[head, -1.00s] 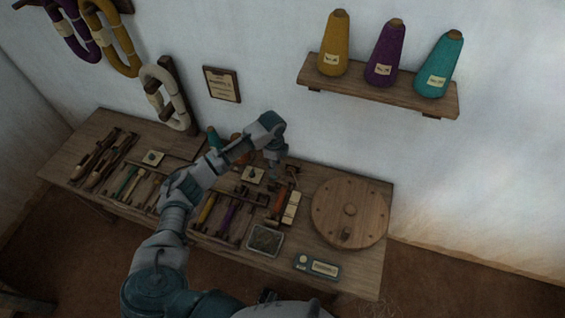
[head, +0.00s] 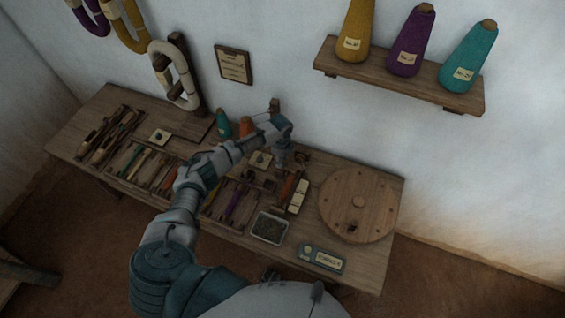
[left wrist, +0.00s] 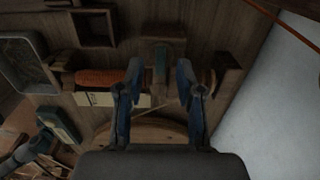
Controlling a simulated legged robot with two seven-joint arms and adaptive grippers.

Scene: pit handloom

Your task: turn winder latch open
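My left gripper (head: 281,162) reaches down over the back of the bench beside the winder. In the left wrist view, my left gripper (left wrist: 158,72) has its two blue fingers apart, with a dark wooden upright piece (left wrist: 160,62) showing between them. That piece may be the winder latch; I cannot tell whether the fingers touch it. An orange-wound bobbin (left wrist: 100,78) lies left of the fingers and a small brownish round end (left wrist: 208,80) right of them. In the head view my forearm and hand hide much of the winder. A dark part at the bench's front edge (head: 270,275) seems to be my right gripper, mostly hidden.
A round wooden disc (head: 375,205) lies at the bench's right end. Cream cards (head: 299,196), a grey tray (head: 269,228) and a teal labelled plate (head: 322,258) are nearby. Cones stand on a wall shelf (head: 400,78). The wall is close behind.

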